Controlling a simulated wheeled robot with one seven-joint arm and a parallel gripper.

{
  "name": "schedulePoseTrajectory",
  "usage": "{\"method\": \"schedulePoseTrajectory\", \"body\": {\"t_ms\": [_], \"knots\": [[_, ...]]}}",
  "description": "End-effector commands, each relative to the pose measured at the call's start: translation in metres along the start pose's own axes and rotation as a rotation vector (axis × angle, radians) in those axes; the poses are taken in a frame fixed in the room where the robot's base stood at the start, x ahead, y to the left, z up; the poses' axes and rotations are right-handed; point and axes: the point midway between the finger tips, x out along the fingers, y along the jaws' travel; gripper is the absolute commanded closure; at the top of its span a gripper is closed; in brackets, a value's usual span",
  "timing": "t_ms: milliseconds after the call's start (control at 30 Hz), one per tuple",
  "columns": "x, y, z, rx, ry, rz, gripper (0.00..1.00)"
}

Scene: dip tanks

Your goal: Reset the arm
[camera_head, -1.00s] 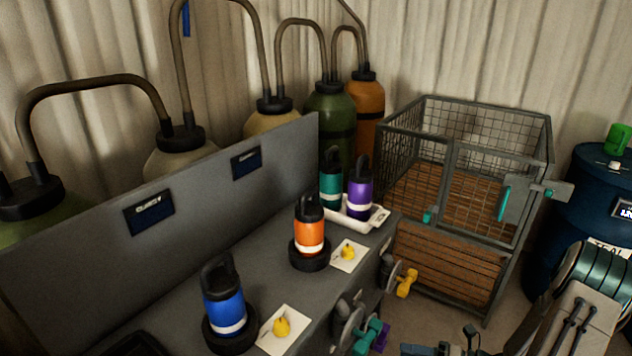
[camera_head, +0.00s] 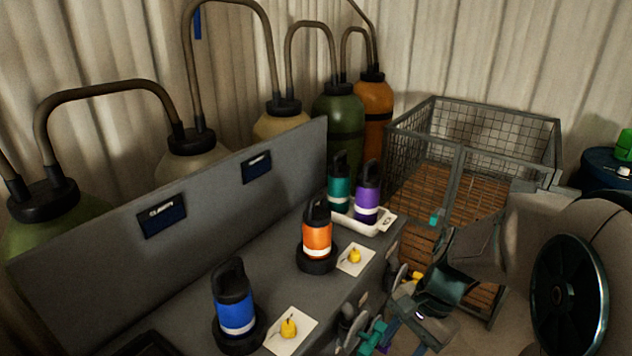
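My arm reaches in from the right edge, its large pale joint with a dark disc in front of the cage. My gripper (camera_head: 425,322) seems to be at the lower right, beside the front of the grey bench (camera_head: 190,285). It is dark and partly covered by my own links, so its fingers are unclear. I cannot see anything held in it. On the bench stand a blue bottle (camera_head: 234,305) and an orange bottle (camera_head: 317,240), each upright in a black ring. A teal bottle (camera_head: 339,193) and a purple bottle (camera_head: 367,195) stand upright in a white tray (camera_head: 352,225).
Teal and yellow valve handles stick out from the bench front, close to my gripper. A wire cage (camera_head: 487,131) stands behind my arm. A blue drum (camera_head: 603,168) is at the far right. Tanks with bent pipes line the wall behind the bench panel (camera_head: 215,190).

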Motion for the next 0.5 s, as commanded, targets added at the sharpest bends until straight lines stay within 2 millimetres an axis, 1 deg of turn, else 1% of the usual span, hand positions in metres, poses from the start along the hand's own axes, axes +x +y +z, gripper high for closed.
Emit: {"method": "schedulePoseTrajectory", "body": {"t_ms": [33, 100, 300, 400, 500], "knots": [[-0.010, 0.001, 0.009, -0.101, 0.060, 0.009, 0.58], [-0.021, 0.004, 0.017, -0.243, 0.139, 0.028, 0.58], [-0.050, 0.012, 0.037, -0.621, 0.353, 0.088, 0.58], [-0.060, 0.014, 0.043, -0.758, 0.431, 0.115, 0.58], [-0.067, 0.015, 0.048, -0.848, 0.484, 0.134, 0.58]]}}
